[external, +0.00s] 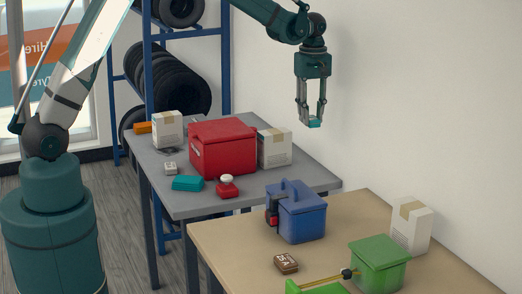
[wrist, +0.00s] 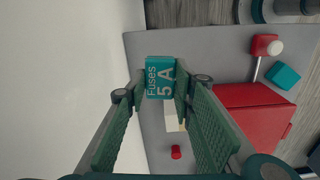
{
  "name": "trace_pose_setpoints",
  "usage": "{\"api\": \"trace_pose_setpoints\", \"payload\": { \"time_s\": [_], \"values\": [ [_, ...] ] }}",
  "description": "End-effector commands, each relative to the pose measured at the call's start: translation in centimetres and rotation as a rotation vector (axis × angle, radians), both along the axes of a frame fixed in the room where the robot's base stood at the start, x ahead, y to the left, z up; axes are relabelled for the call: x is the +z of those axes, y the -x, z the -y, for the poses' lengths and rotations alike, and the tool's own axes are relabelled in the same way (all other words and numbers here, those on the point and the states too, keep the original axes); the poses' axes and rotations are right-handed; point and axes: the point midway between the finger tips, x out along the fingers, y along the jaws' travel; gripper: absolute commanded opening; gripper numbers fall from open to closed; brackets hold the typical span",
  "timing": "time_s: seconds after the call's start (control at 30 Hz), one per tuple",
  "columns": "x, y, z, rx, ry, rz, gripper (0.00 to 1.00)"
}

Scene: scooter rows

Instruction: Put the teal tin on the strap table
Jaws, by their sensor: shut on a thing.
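The teal tin (external: 315,122) is held between the fingertips of my gripper (external: 312,117), high above the tables near the white wall. In the wrist view the tin (wrist: 160,78) shows the words "Fuses 5 A", with a finger of my gripper (wrist: 160,92) on each side. A grey table (external: 152,172) stands at the back and a tan wooden table (external: 232,243) at the front right. The grey tabletop (wrist: 215,60) lies below the tin in the wrist view.
The grey table holds a red box (external: 222,150), white cartons (external: 274,148), a teal block (external: 187,183) and a red item with a white knob (external: 227,187). The tan table holds a blue box (external: 300,218), green box (external: 380,264), carton (external: 411,226) and brown tin (external: 286,263).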

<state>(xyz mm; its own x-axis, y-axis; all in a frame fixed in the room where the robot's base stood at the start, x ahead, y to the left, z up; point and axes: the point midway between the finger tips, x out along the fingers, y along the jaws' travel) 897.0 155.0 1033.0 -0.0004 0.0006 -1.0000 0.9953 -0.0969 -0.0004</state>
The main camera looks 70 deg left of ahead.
Motion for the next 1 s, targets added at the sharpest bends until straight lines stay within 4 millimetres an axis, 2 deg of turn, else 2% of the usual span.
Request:
{"api": "trace_pose_setpoints", "payload": {
  "time_s": [0.23, 0.37, 0.67, 1.0],
  "values": [
    [0.2, 1.0, 5.0, -0.092, 0.000, 0.000, 0.13],
    [0.4, 2.0, 8.7, -0.161, 0.000, 0.000, 0.13],
    [0.7, 5.2, 17.4, -0.338, 0.000, 0.000, 0.13],
    [0.9, 9.9, 26.4, -0.536, 0.000, 0.000, 0.13]
  ]
}}
